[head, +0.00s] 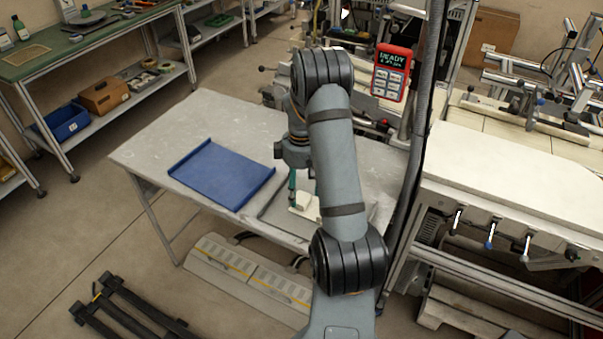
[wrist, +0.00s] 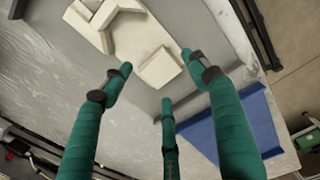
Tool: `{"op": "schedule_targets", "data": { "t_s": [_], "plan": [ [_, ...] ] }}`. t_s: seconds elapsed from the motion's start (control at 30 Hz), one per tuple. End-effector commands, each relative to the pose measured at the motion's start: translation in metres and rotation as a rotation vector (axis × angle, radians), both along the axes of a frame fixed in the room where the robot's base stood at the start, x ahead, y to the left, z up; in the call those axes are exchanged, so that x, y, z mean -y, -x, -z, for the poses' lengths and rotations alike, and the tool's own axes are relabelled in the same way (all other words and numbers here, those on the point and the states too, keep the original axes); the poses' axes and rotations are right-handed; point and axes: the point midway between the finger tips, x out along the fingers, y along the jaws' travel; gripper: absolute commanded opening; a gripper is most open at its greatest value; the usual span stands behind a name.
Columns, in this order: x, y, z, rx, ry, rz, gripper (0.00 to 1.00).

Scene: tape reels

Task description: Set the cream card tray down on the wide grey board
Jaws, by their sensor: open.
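The cream card tray (wrist: 133,35) lies on the wide grey board (wrist: 205,45), with raised walls and a block-like end showing in the wrist view. In the head view the tray (head: 303,204) is partly hidden behind my arm, and so is the board (head: 270,211) on the table. In the head view my gripper (head: 293,186) points down over the board.
A blue tray-like board (head: 222,174) lies on the pale table (head: 160,150), left of the grey board. The table's left end is clear. A post with a red display box (head: 392,71) and a white-topped bench (head: 510,185) stand to the right.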

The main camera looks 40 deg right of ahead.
Motion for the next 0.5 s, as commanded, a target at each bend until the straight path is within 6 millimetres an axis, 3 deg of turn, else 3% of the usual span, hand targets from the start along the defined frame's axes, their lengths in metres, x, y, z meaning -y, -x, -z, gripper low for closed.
{"op": "schedule_targets", "data": {
  "t_s": [0.3, 0.5],
  "plan": [
    [0.001, -0.001, -0.068, 0.005, 0.002, 0.002, 0.6],
    [0.0, -0.001, -0.09, 0.002, 0.001, 0.001, 0.6]
  ]
}}
